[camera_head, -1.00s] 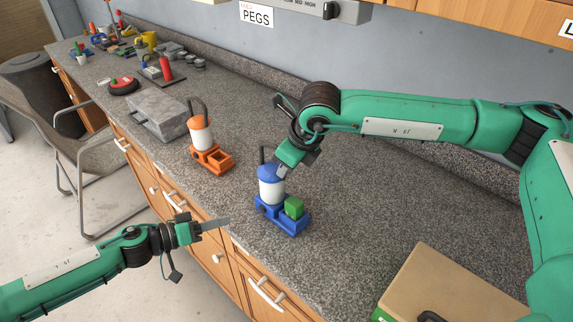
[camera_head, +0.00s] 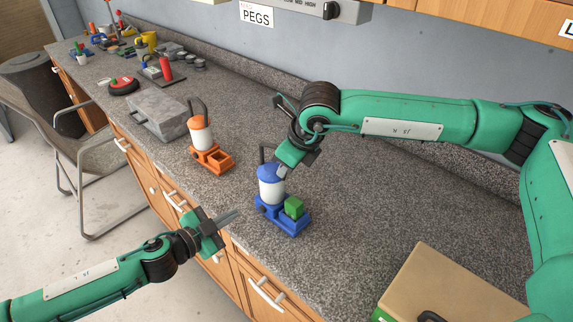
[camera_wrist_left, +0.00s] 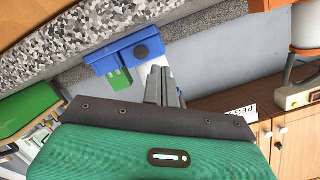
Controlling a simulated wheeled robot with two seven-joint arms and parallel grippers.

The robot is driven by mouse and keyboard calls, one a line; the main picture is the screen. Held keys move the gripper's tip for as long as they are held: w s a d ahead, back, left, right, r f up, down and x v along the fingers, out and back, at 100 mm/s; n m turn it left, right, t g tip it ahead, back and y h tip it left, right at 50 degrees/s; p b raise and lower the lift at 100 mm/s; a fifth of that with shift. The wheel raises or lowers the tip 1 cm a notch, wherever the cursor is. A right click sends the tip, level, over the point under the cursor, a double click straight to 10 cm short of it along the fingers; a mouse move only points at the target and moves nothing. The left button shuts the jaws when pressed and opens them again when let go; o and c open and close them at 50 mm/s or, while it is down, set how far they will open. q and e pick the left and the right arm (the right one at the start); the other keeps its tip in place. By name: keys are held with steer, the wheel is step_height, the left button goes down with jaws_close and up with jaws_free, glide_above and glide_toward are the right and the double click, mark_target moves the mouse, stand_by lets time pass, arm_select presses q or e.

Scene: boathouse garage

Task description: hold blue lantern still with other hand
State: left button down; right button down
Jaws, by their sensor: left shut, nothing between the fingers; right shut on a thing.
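The blue lantern (camera_head: 270,186) stands upright on the countertop, with a blue cap, a white body and a blue base (camera_head: 292,228) that carries a green block (camera_head: 294,207). The blue base and green block also show in the left wrist view (camera_wrist_left: 125,50). My right gripper (camera_head: 283,172) is shut at the lantern's top, by its blue cap and dark handle; its fingertips are partly hidden. My left gripper (camera_head: 232,215) is shut and empty at the counter's front edge, to the left of the lantern and apart from it. Its shut fingers show in the left wrist view (camera_wrist_left: 163,88).
An orange lantern (camera_head: 201,136) on an orange base stands left of the blue one. A grey stone-like block (camera_head: 157,116) lies beyond it. A tan box (camera_head: 450,285) sits at the front right. The counter right of the blue lantern is clear.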

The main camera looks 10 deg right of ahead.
mark_target(263, 209)
arm_select(q)
steer(key=m+t+y, duration=0.1)
steer(key=m, duration=0.2)
steer(key=shift+d, duration=0.15)
steer(key=m, duration=0.2)
steer(key=shift+s+d+f+m+t+y, duration=0.1)
steer(key=shift+s+m+t+y, duration=0.05)
steer(key=shift+m+t+y, duration=0.2)
steer(key=s+a+f+m+y, duration=0.1)
steer(key=s+m+y, duration=0.15)
steer(key=m, duration=0.75)
steer(key=s+a+f+m+y, duration=0.15)
steer(key=m+y, duration=0.25)
steer(key=m, duration=0.6)
steer(key=shift+n+t, duration=0.25)
steer(key=shift+t, duration=0.2)
steer(key=shift+w+d+r, duration=0.1)
steer(key=shift+w+d, duration=0.6)
steer(key=shift+d, duration=0.6)
steer(key=shift+w+d+r, duration=0.1)
steer(key=shift+w+d, duration=0.6)
steer(key=shift+d, duration=0.6)
steer(key=shift+w+d+r, duration=0.1)
steer(key=shift+w+d, duration=0.6)
steer(key=shift+d, duration=0.6)
